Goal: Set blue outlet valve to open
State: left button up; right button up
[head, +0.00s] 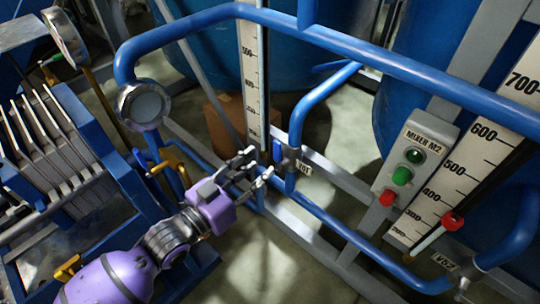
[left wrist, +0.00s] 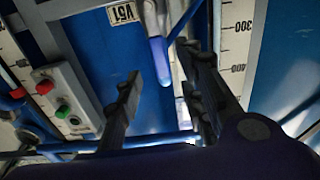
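The blue valve handle (head: 277,151) hangs down at the pipe joint beside the V51 tag (head: 304,168) in the head view. In the left wrist view the blue handle (left wrist: 159,62) points toward the space between my fingers, below the V51 tag (left wrist: 122,13). My left gripper (head: 259,164) is open and empty, just left of and slightly below the handle in the head view. In the left wrist view its two fingers (left wrist: 160,72) stand apart on either side of the handle's lower end; contact cannot be told. My right gripper is not in view.
A blue pipe frame (head: 335,38) runs across above the valve. A round gauge (head: 144,104) and yellow handles (head: 167,167) stand near my left arm. Gauge scales stand behind.

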pick_arm(q)
jog(key=v, duration=0.4)
jog(key=shift+s+a, duration=0.1)
dwell(0.3)
